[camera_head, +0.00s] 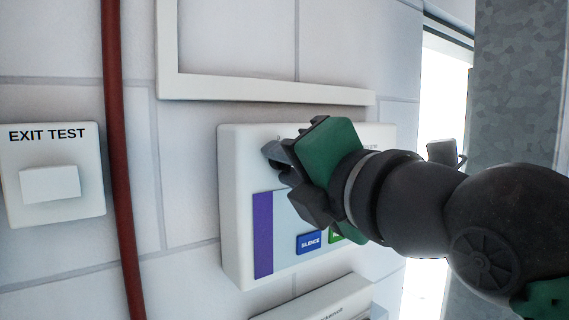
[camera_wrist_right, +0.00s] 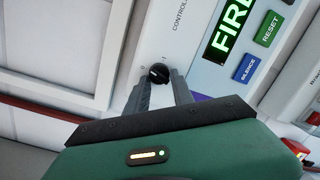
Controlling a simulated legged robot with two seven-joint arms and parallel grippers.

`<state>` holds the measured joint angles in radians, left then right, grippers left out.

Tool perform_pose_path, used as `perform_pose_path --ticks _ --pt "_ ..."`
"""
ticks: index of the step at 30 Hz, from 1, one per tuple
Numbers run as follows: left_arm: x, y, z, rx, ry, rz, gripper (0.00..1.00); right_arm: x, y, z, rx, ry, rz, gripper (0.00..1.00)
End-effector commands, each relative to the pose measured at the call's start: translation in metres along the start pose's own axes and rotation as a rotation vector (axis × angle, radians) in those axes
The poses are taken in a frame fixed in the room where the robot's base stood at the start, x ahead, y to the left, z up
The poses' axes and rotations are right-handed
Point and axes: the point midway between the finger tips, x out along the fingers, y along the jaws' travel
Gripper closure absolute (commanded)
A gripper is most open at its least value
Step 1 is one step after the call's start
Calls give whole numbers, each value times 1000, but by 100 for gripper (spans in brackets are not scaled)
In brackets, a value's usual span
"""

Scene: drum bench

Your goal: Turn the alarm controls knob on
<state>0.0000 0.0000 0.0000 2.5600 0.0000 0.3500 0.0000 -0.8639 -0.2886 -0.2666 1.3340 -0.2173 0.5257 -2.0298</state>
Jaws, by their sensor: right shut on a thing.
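The alarm panel (camera_head: 235,220) is a white box on the wall in the head view, partly hidden behind my right arm. Its controls knob (camera_wrist_right: 157,73) is small, round and black with a light mark, and shows in the right wrist view beside the printed word CONTROLS. My right gripper (camera_head: 277,156) is at the upper part of the panel; in the wrist view its two fingers (camera_wrist_right: 160,84) reach to the knob and are shut on it. In the head view the knob is hidden by the gripper. My left gripper is not in view.
The panel also has a lit green FIRE display (camera_wrist_right: 228,30), a blue SILENCE button (camera_head: 309,243) and a green RESET button (camera_wrist_right: 268,28). An EXIT TEST switch (camera_head: 50,185) and a red pipe (camera_head: 118,150) are at the left. A white frame (camera_head: 260,88) is above.

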Motion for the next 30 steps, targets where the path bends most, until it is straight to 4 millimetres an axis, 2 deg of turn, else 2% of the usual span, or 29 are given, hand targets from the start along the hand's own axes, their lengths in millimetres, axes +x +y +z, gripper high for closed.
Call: perform_pose_path --ticks 1,11,30 --pt "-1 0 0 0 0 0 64 -3 4 8 11 -15 10 100" --pt "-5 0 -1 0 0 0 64 -4 5 11 202 -5 -9 100" --pt "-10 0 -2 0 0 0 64 -4 4 13 802 44 -74 100"
